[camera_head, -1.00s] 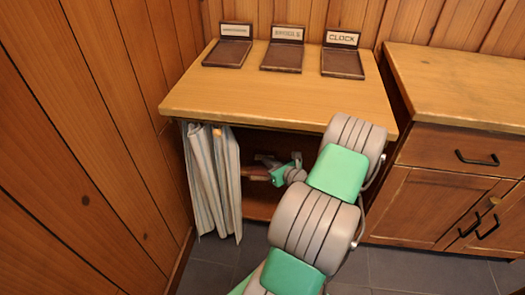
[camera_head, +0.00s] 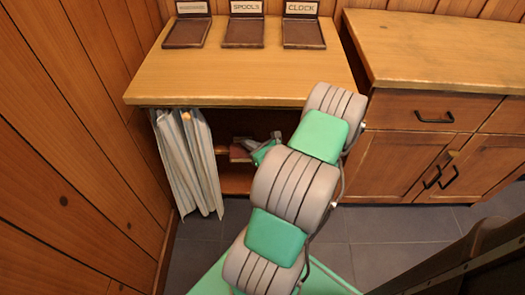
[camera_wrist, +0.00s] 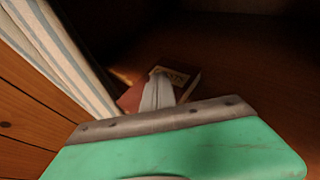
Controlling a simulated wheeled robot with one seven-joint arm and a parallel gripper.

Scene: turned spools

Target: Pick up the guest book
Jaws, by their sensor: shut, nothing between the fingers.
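The guest book (camera_wrist: 133,100) is a reddish-brown book with a pale lettered label, lying inside the dark shelf under the table. In the head view a small reddish part of it (camera_head: 239,154) shows on the shelf, right of the striped curtain. My gripper (camera_wrist: 158,88) is shut with nothing between its fingers. In the wrist view its fingertips overlap the book and hide part of it; I cannot tell whether they touch it. In the head view my gripper (camera_head: 266,148) reaches into the shelf opening, partly hidden by my arm.
The tabletop (camera_head: 230,75) overhangs the opening. A striped curtain (camera_head: 187,160) hangs at the opening's left, close to my gripper in the wrist view. Three labelled dark trays stand on the table, including the clock tray (camera_head: 304,33). A wooden cabinet (camera_head: 400,145) stands at right.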

